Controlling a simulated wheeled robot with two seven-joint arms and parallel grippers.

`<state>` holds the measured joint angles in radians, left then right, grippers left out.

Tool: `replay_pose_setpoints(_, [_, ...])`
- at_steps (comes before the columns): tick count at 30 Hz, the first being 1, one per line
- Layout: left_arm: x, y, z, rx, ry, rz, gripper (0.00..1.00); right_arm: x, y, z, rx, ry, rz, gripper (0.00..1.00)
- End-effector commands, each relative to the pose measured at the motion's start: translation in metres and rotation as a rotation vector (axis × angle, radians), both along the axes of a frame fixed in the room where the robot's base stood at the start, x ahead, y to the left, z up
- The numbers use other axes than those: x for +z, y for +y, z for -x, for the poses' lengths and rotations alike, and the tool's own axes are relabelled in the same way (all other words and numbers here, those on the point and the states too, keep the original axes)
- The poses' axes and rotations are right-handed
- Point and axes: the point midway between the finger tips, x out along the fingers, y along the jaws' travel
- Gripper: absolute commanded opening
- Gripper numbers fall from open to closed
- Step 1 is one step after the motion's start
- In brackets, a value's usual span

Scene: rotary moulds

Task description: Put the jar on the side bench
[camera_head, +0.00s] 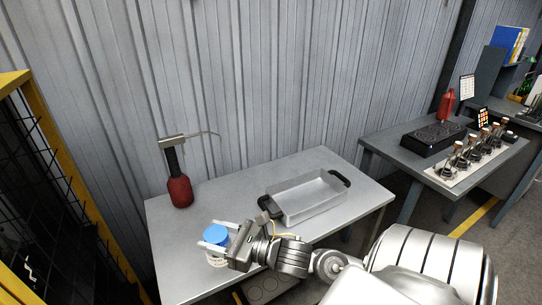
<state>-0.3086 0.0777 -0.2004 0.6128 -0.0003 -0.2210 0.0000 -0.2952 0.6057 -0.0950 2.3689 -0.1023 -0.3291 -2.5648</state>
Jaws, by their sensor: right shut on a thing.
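The jar (215,234) has a blue lid and a pale body. It is near the left front part of the grey side bench (235,193). My right gripper (213,236) reaches in from the right and is shut on the jar, with its fingers around it just below the lid. The jar looks upright. I cannot tell whether its base touches the bench top. My left gripper is not in view.
A metal tray with black handles (308,200) stands on the bench to the right of the jar. A red bottle with a dark neck (180,190) stands at the back left. Yellow-framed mesh fencing (45,130) is at left.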

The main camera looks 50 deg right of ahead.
Motion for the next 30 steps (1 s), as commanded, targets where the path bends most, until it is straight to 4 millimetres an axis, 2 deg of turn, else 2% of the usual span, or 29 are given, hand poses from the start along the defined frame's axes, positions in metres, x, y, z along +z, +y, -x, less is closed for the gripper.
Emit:
replay_pose_setpoints(8, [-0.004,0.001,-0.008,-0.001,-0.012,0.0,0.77,0.008,-0.091,0.006,-0.216,0.002,0.005,0.26])
replay_pose_setpoints(12, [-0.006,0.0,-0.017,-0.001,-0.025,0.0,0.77,0.024,-0.14,0.012,-0.331,0.0,0.005,0.26])
replay_pose_setpoints(15, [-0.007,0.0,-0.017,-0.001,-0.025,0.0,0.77,0.035,-0.164,0.016,-0.389,-0.001,0.004,0.26])
replay_pose_setpoints(21, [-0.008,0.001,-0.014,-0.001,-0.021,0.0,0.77,0.052,-0.191,0.021,-0.456,-0.001,0.001,0.26])
replay_pose_setpoints(27, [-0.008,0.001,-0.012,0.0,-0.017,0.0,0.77,0.055,-0.196,0.021,-0.469,-0.002,-0.003,0.26])
replay_pose_setpoints(30, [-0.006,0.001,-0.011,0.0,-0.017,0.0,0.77,0.053,-0.197,0.014,-0.47,-0.003,-0.004,0.26])
